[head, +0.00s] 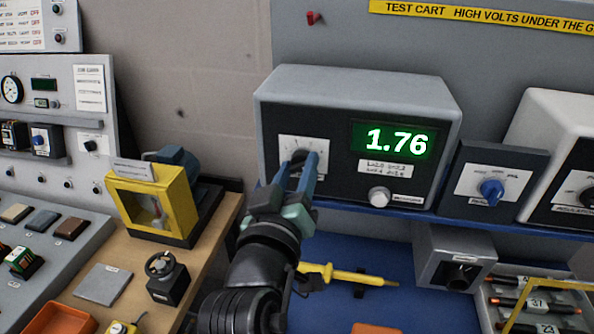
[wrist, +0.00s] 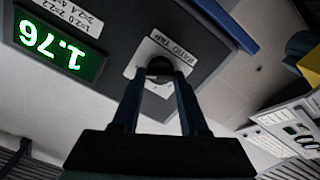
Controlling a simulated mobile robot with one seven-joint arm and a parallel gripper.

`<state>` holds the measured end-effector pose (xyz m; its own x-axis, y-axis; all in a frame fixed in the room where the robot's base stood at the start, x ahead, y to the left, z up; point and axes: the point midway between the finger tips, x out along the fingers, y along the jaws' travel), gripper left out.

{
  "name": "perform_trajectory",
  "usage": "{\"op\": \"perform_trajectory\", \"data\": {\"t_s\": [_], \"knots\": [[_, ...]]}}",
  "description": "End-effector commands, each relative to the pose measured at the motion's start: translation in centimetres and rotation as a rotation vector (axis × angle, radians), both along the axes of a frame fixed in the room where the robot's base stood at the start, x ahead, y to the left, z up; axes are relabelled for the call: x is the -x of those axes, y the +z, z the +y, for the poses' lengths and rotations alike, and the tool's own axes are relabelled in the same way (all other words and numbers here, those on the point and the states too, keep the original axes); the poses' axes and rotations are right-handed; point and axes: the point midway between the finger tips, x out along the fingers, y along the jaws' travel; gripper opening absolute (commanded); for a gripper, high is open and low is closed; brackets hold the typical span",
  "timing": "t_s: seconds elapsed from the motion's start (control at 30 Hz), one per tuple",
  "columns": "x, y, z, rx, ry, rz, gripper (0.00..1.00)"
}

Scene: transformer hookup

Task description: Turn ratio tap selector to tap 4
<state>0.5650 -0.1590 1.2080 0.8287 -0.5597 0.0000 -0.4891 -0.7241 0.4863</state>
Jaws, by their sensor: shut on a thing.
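The ratio tap selector is a dark knob (wrist: 160,68) on a white plate (head: 290,145) at the left of a grey instrument box (head: 360,90). The wrist view shows the plate with the label "RATIO TAP" (wrist: 170,48). My gripper (head: 303,172) reaches up to the knob, with its two fingers (wrist: 158,95) shut on it from either side. The fingers hide most of the knob and its pointer, so I cannot read which tap it is at. The box's green display (head: 395,140) reads 1.76; it also shows, turned over, in the wrist view (wrist: 58,46).
A white knob (head: 380,196) sits below the display. A box with a blue knob (head: 491,191) stands to the right. A yellow probe (head: 345,274) lies on the blue surface below. A yellow-framed machine (head: 150,205) and a small handwheel (head: 161,265) stand to the left.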

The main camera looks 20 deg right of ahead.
Motion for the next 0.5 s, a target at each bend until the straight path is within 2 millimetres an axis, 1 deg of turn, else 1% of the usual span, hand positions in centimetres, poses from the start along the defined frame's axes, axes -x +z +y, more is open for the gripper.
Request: {"op": "perform_trajectory", "data": {"t_s": [0.23,0.27,0.4,0.43,0.5], "knots": [[0.00,-0.06,0.00,-0.002,0.000,0.001,0.00],[0.00,-0.06,0.00,-0.002,0.000,0.001,0.45],[0.00,-0.05,0.01,-0.001,0.000,0.001,0.70],[0.00,-0.04,0.00,-0.001,0.000,0.001,0.73],[0.00,-0.04,0.00,0.000,0.000,0.001,0.73]]}}
